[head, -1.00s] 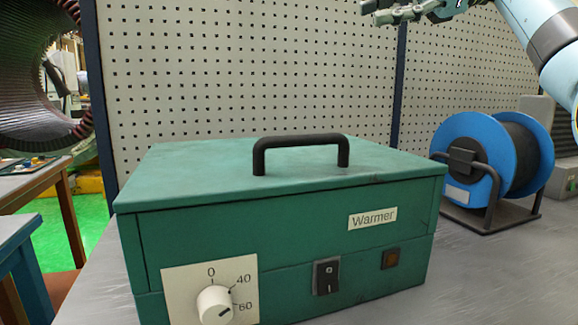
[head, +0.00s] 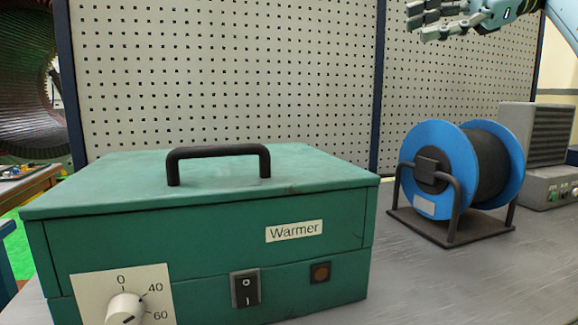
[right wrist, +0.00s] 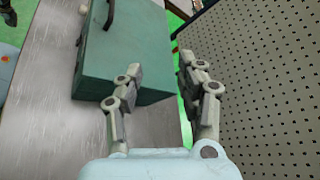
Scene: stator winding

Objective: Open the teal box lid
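The teal box (head: 180,249), labelled "Warmer", stands on the metal bench at the left of the head view. Its teal lid (head: 120,185) lies flat and closed, with a black bar handle (head: 218,152) on top. The box also shows in the right wrist view (right wrist: 135,60), with part of the handle (right wrist: 109,13) at the top. My right gripper (head: 430,20) is at the top right of the head view, above and to the right of the box. In the right wrist view its fingers (right wrist: 158,75) are spread apart with nothing between them. My left gripper is out of view.
A blue cable reel (head: 440,165) on a dark stand is right of the box. A grey unit (head: 540,140) stands behind it at the right. A pegboard (head: 230,70) rises behind the bench. The bench top (head: 430,285) is clear at front right.

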